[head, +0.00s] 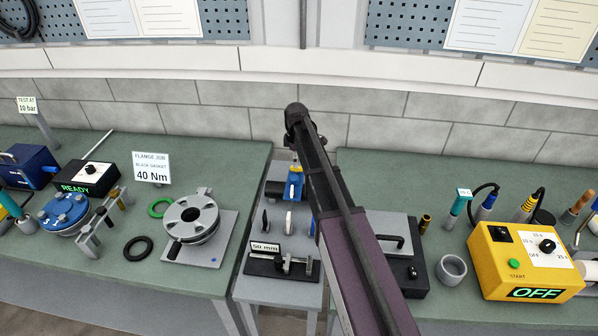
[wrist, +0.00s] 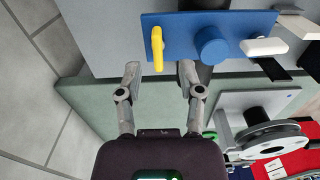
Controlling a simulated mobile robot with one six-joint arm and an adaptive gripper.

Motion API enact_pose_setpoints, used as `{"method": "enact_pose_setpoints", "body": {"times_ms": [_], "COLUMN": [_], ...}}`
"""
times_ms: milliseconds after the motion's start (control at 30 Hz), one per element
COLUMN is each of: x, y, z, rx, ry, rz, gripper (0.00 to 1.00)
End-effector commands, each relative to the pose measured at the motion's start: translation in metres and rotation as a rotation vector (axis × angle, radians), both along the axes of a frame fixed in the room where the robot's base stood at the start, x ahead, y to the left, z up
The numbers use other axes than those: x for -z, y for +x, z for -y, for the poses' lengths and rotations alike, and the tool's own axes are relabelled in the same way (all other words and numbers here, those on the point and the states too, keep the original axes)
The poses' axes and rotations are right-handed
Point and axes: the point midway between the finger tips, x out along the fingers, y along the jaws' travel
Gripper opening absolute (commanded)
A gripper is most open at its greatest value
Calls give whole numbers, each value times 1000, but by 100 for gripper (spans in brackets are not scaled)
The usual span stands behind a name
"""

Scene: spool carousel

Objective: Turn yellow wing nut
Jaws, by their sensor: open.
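In the wrist view the yellow wing nut (wrist: 157,48) stands on a blue bar (wrist: 183,60) near its left end. A blue round knob (wrist: 212,46) sits at the bar's middle and a white wing nut (wrist: 265,46) near its right end. My gripper (wrist: 160,72) is open and empty, its two fingers just short of the bar. The yellow wing nut lines up between the fingertips, apart from both. In the head view a small blue part (head: 294,183) shows beside my arm in the gap between the benches. My fingers cannot be made out there.
The left bench holds a flange with a grey disc (head: 191,217), a black ring (head: 138,248) and a green ring (head: 160,207). A low stand with a 50 mm sign (head: 265,246) is in the gap. A yellow control box (head: 527,262) stands on the right bench.

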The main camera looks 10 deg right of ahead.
Motion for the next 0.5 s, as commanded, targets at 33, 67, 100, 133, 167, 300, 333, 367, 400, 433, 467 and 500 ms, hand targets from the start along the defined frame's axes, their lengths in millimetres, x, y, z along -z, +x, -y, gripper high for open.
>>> {"method": "enact_pose_setpoints", "body": {"times_ms": [33,67,100,133,167,300,333,367,400,433,467,500], "x": [8,10,13,15,18,26,28,30,31,32,33,34], "y": [0,0,0,0,0,0,0,0,0,0,0,0], "z": [0,0,0,0,0,0,0,0,0,0,0,0], "rx": [0,0,0,0,0,0,0,0,0,0,0,0], "ry": [0,0,0,0,0,0,0,0,0,0,0,0], "rz": [0,0,0,0,0,0,0,0,0,0,0,0], "gripper": [49,49,49,49,49,49,49,49,49,49,49,49]}}
